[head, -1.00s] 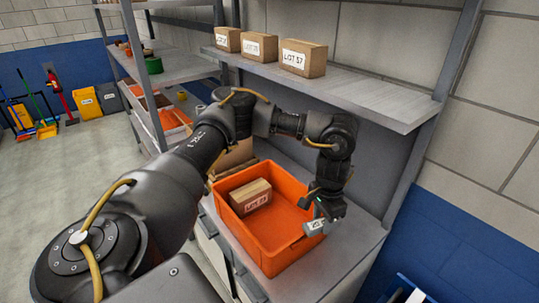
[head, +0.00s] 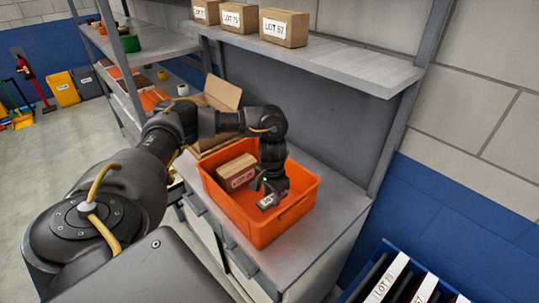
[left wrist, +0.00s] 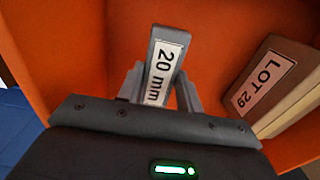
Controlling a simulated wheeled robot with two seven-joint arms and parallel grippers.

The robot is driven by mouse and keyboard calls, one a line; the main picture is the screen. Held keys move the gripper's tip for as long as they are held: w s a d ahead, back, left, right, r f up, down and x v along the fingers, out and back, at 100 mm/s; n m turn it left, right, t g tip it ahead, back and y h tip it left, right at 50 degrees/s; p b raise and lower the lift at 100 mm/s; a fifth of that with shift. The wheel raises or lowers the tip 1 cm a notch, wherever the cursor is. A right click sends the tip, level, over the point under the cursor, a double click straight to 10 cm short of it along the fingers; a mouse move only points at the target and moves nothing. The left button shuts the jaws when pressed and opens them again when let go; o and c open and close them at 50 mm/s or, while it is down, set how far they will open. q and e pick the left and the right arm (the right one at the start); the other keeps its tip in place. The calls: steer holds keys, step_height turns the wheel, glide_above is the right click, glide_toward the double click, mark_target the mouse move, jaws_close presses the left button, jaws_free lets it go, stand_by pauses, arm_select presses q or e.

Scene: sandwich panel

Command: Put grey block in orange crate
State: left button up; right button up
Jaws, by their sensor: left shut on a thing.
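The grey block (left wrist: 163,72) has a white "20 mm" label and is held between the fingers of my left gripper (left wrist: 160,92) in the left wrist view. In the head view my left gripper (head: 268,190) is shut on the grey block (head: 268,201), inside the outline of the orange crate (head: 262,232). I cannot tell whether the block touches the crate floor. The crate stands on a grey counter and also fills the left wrist view (left wrist: 100,50). My right gripper is not in view.
A cardboard box labelled LOT 29 (head: 236,172) lies in the crate, left of the block. An open carton (head: 222,95) stands behind the crate. A shelf (head: 330,62) with several LOT boxes hangs above. A blue bin (head: 400,275) is at lower right.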

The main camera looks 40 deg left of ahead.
mark_target(272, 211)
arm_select(q)
steer(key=shift+a+f, duration=0.1)
steer(key=shift+f, duration=0.4)
step_height(272, 211, down, 4)
steer(key=shift+r+b, duration=0.15)
steer(key=shift+b, duration=0.35)
steer(key=shift+f, duration=0.2)
steer(key=o, duration=1)
steer(key=shift+f, duration=0.15)
step_height(272, 211, up, 12)
steer(key=shift+r+p, duration=0.25)
steer(key=shift+p, duration=0.75)
